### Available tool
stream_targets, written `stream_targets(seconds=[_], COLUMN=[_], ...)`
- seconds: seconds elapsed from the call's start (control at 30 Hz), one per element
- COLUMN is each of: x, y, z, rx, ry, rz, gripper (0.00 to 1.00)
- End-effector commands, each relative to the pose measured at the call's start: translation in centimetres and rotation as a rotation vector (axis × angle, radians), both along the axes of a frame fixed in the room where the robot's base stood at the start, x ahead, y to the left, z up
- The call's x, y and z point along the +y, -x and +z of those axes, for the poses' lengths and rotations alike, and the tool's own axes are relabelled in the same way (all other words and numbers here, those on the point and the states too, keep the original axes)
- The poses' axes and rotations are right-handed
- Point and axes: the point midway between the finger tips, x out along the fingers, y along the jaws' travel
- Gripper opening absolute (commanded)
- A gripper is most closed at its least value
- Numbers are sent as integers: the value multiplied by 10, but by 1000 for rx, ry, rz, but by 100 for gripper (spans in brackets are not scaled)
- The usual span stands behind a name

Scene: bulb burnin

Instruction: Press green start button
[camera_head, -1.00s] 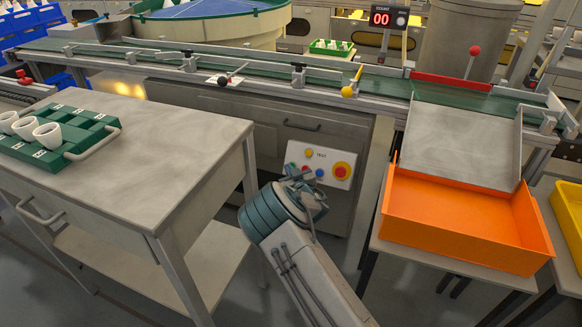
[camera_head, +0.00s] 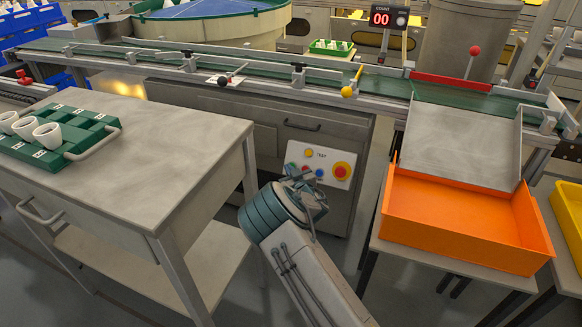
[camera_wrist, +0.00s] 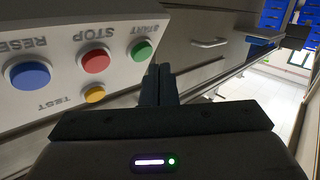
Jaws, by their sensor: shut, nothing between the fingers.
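The green START button (camera_wrist: 142,50) sits on a pale control panel (camera_wrist: 60,30) in the wrist view, where the lettering is upside down. My gripper (camera_wrist: 161,70) is shut and empty. Its fingertips show just below and to the right of the green button in that view; I cannot tell whether they touch the panel. In the head view my gripper (camera_head: 298,176) is in front of the left part of the panel and partly covers its lower left buttons. A bit of the green button (camera_head: 291,167) shows at its left.
Next to the green button are the red STOP button (camera_wrist: 96,60), blue RESET button (camera_wrist: 30,75) and yellow TEST button (camera_wrist: 95,94). A red knob on yellow (camera_head: 341,171) is at the panel's right. A grey table (camera_head: 150,165) stands left, an orange bin (camera_head: 460,225) right.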

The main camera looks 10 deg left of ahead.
Motion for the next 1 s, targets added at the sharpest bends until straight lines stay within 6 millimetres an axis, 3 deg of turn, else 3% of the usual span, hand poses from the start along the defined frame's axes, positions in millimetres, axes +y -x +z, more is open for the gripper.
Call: stream_targets(seconds=[1.0], x=[-2], y=[-8], z=[-5], rx=[0], ry=[0], rz=[0], gripper=[0])
